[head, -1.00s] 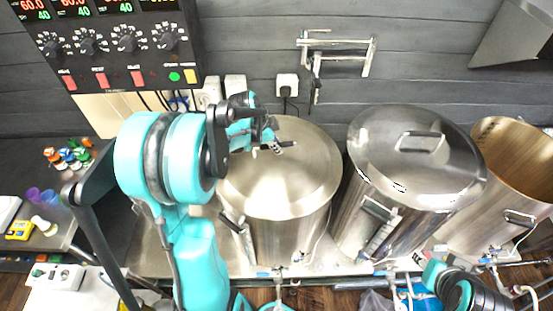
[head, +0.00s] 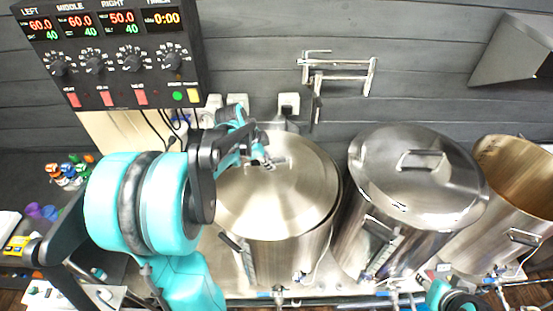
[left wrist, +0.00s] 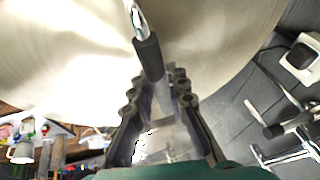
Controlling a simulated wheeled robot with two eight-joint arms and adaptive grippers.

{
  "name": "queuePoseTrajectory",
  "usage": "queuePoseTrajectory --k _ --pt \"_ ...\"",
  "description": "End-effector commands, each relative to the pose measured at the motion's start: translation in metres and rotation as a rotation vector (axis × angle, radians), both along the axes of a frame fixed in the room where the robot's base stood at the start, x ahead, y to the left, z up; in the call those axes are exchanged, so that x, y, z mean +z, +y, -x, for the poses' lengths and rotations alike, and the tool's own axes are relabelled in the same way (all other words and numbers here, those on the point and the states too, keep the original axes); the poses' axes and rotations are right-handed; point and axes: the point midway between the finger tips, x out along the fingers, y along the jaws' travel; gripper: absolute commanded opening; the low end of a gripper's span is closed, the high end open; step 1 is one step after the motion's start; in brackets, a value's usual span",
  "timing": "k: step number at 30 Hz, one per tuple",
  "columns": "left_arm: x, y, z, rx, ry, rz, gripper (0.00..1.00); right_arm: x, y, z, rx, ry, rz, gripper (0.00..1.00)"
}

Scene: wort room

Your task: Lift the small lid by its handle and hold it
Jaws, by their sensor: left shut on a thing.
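The small lid (head: 275,205) is a round, shiny steel lid over the left steel pot (head: 290,262). It sits off-centre and looks slightly raised, with a dark crescent of gap along its right edge. My left gripper (head: 262,160) is at the lid's handle, near the far part of the lid, partly hidden by my arm. In the left wrist view, my fingers are shut on the dark handle (left wrist: 148,60), with the pale lid (left wrist: 85,60) beneath. My right gripper is not in view; only part of my right arm shows at the bottom right.
A middle pot with its own handled lid (head: 420,175) stands to the right. An open pot (head: 515,190) is beyond it. A control panel (head: 110,55) hangs at the upper left. A metal wall bracket (head: 338,75) is behind the pots.

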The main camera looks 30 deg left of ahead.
Motion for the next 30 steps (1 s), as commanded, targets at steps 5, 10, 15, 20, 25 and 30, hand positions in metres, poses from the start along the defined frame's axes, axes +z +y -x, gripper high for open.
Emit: queuePoseTrajectory --k 5,10,15,20,25,30 --pt "0.0 0.019 0.038 0.008 0.0 0.0 0.0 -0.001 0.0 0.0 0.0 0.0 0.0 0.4" --pt "0.0 0.038 0.078 0.008 0.0 0.0 0.0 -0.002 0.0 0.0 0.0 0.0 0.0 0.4" --pt "0.0 0.051 0.106 0.005 0.0 0.0 0.0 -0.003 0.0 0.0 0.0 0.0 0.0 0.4" --pt "0.0 0.058 0.122 0.003 0.0 0.001 0.0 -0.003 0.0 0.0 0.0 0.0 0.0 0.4" --pt "0.001 0.061 0.129 0.0 -0.001 -0.001 0.0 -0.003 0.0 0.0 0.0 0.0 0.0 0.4" --pt "0.001 0.061 0.13 0.0 0.0 0.0 0.0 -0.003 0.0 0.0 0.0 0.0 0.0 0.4"
